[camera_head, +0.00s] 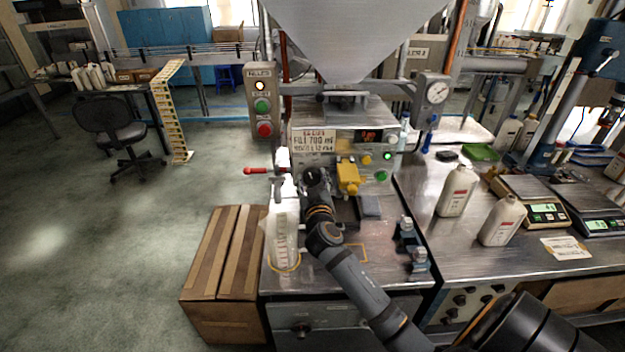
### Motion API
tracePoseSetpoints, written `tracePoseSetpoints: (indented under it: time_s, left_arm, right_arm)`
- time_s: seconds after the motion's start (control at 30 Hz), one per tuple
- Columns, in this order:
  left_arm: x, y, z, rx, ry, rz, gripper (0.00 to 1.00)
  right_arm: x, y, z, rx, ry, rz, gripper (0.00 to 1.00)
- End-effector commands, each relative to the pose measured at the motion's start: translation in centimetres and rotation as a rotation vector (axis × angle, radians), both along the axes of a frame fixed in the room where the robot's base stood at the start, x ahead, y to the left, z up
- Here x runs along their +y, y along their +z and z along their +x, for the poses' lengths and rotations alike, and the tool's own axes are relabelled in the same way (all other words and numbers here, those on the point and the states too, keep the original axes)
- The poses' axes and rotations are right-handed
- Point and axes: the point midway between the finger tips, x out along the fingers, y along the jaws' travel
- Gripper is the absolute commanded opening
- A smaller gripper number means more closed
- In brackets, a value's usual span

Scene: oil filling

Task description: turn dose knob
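The filling machine (318,115) stands in the middle of the camera_head view, with a sign reading "FILL 700 ml" (312,141) on its front panel. A small display with red digits (369,137) sits right of the sign. My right arm comes in from the lower right, and my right gripper (311,177) is at the panel's lower left, below the sign. It is small and dark there, and its fingers cannot be made out. I cannot pick out the dose knob with certainty; the gripper may cover it. A yellow fitting (348,176) is just right of the gripper. My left gripper is not in view.
A red-handled lever (256,171) sticks out left of the machine. A clear measuring cylinder (283,240) stands close to my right arm. White bottles (457,191) and scales (541,214) are on the right bench. A cardboard box (222,265) stands at lower left.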

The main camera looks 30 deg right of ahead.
Motion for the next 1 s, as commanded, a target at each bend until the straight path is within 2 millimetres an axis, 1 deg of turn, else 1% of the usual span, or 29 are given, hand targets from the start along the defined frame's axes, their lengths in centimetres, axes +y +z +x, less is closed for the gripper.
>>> tracePoseSetpoints:
  time_s: [0.03,0.2,0.23,0.4,0.57,0.77,1.0]
  left_arm:
    - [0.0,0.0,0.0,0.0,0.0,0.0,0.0]
    - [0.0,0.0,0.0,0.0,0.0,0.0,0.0]
    - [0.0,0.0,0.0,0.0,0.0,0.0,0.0]
    - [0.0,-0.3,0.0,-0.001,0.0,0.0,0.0]
    - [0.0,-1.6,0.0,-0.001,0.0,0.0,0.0]
    - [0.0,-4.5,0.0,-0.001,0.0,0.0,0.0]
    - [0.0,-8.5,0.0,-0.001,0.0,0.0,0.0]
  right_arm:
    - [0.0,0.0,0.0,0.0,0.0,0.0,0.42]
    - [0.0,0.0,0.0,0.0,0.0,0.0,0.19]
    - [0.0,0.0,0.0,0.0,0.0,0.0,0.16]
    - [0.0,-0.1,0.0,-0.006,0.0,0.01,0.16]
    - [0.0,-0.5,0.0,-0.031,0.0,0.051,0.16]
    - [0.0,-0.8,0.0,-0.102,0.001,0.161,0.16]
    - [0.0,-0.9,0.0,-0.218,0.001,0.351,0.16]
